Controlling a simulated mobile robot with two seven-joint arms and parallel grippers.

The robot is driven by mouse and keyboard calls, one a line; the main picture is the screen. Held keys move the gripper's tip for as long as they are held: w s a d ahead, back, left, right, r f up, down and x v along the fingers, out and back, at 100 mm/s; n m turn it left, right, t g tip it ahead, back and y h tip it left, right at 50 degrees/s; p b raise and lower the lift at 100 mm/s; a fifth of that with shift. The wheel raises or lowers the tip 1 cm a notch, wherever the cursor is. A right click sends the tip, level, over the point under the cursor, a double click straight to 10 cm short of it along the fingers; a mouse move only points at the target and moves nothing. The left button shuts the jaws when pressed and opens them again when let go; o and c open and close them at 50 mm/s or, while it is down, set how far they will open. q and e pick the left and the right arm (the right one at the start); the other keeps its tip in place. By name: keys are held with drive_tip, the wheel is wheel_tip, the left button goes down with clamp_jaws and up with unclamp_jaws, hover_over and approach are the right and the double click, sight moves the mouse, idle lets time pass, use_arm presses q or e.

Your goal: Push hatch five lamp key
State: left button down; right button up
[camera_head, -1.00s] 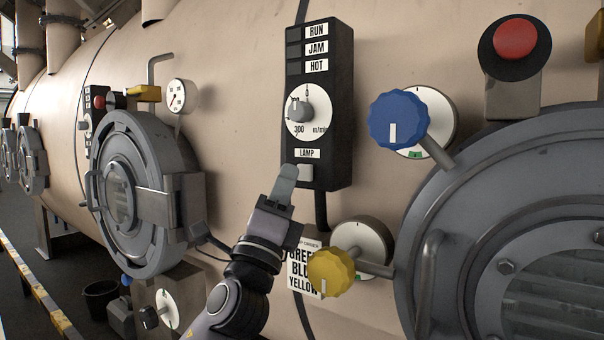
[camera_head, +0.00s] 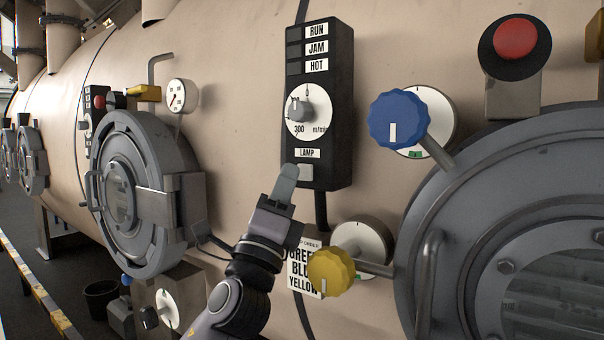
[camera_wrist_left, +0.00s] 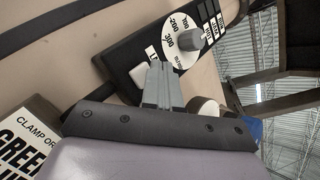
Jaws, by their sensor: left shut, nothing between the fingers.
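The lamp key (camera_head: 305,172) is a pale square button under the LAMP label, at the bottom of a black control box (camera_head: 340,120). My left gripper (camera_head: 288,172) is shut and empty, with its fingertips just left of the key and overlapping its edge in the head view. In the left wrist view the shut fingers (camera_wrist_left: 160,75) point at the lower end of the box, and the key (camera_wrist_left: 139,74) shows beside the tips. I cannot tell whether the tips touch the key. My right gripper is not in view.
A blue knob (camera_head: 398,119) and a red button (camera_head: 515,38) are to the right of the box. A yellow knob (camera_head: 330,272) sticks out below, close to my left gripper. Large round hatches stand at right (camera_head: 450,200) and left (camera_head: 150,240).

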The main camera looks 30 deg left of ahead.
use_arm(q)
drive_tip(key=shift+w, duration=0.35)
drive_tip(key=shift+w, duration=0.55)
idle(0.6)
drive_tip(key=shift+s, duration=1)
drive_tip(key=s+p, duration=0.1)
drive_tip(key=s, duration=0.5)
drive_tip(key=shift+a, duration=0.25)
